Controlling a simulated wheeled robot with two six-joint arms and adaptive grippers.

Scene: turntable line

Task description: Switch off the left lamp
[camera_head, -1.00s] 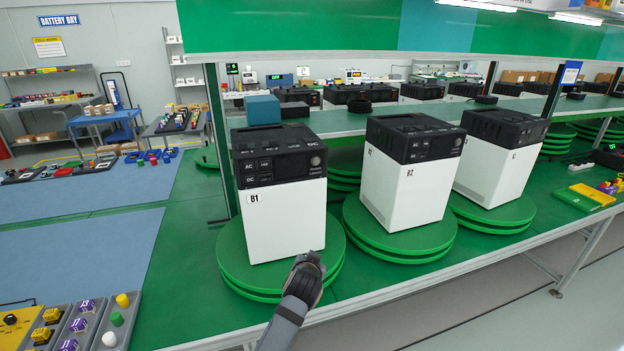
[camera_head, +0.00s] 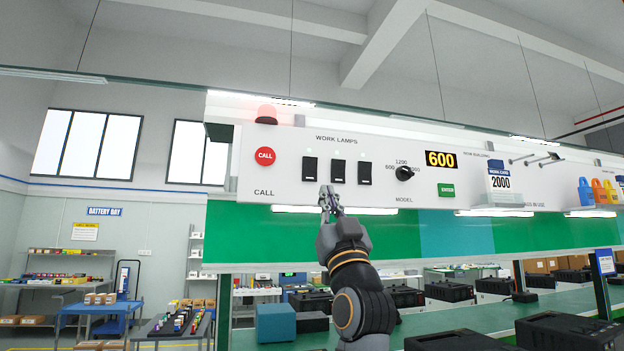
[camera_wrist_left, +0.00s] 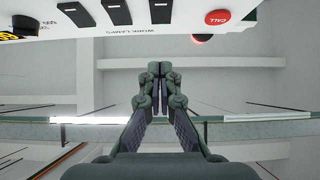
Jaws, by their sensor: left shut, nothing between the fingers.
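Three black rocker switches sit in a row under "WORK LAMPS" on the white panel: the left switch (camera_head: 309,169), the middle switch (camera_head: 338,171) and the right switch (camera_head: 365,173). Bright lamp strips show beneath the panel, the left one (camera_head: 292,209) partly behind my gripper. My left gripper (camera_head: 330,192) is shut and empty, its tips just below the middle switch in the picture; I see no clear contact. In the left wrist view the picture is inverted; the gripper (camera_wrist_left: 160,72) points up, with the left switch (camera_wrist_left: 160,10) beyond it.
A red CALL button (camera_head: 265,156) is left of the switches, with a red beacon (camera_head: 266,114) above. A black model knob (camera_head: 404,173), a 600 display (camera_head: 441,159) and a green button (camera_head: 446,190) are to the right.

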